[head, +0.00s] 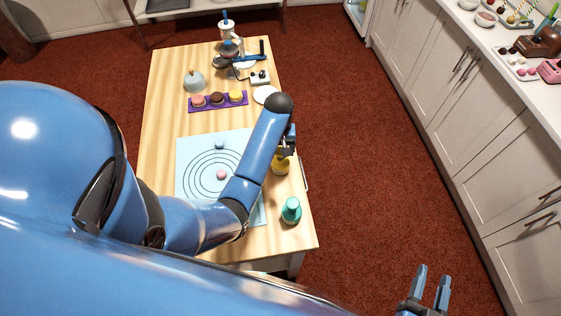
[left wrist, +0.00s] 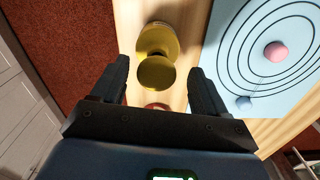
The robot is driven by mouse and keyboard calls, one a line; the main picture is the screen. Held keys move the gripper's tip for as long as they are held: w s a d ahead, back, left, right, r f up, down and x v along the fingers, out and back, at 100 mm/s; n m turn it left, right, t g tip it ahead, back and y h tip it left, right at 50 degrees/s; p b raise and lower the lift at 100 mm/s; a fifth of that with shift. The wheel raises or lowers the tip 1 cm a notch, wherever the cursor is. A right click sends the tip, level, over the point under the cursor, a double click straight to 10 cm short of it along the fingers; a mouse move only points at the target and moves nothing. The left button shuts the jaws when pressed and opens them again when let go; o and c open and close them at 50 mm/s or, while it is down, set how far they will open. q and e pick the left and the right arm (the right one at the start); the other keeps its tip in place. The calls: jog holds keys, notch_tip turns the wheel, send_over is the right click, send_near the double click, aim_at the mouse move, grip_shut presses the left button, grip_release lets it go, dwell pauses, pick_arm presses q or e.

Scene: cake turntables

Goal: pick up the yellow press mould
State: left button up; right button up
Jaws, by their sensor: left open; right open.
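The yellow press mould (head: 281,166) stands on the wooden table near its right edge, partly hidden behind my left gripper in the head view. In the left wrist view the yellow press mould (left wrist: 157,72) shows its round top between and just beyond the fingertips. My left gripper (head: 289,140) is open, with its fingers (left wrist: 158,75) on either side of the mould's near end; I cannot tell whether they touch it. My right gripper (head: 433,278) is open and empty, over the red floor away from the table.
A teal press mould (head: 291,211) stands at the table's near right. A light blue mat (head: 190,150) with rings holds a pink ball (head: 221,174) and a blue ball (head: 219,145). A purple tray (head: 217,107) with cakes, a white plate (head: 262,91) and a turntable (head: 230,58) lie further back.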

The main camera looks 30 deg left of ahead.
aim_at(281, 160)
pick_arm(q)
jog(key=f, duration=0.3)
jog(key=shift+d+p, duration=0.25)
jog(key=shift+p, duration=0.05)
jog(key=shift+w+f, duration=0.1)
jog(key=shift+f, duration=0.25)
jog(key=c, duration=1.2)
jog(key=shift+r, duration=0.1)
jog(key=shift+c, duration=0.3)
jog(key=shift+r, duration=0.15)
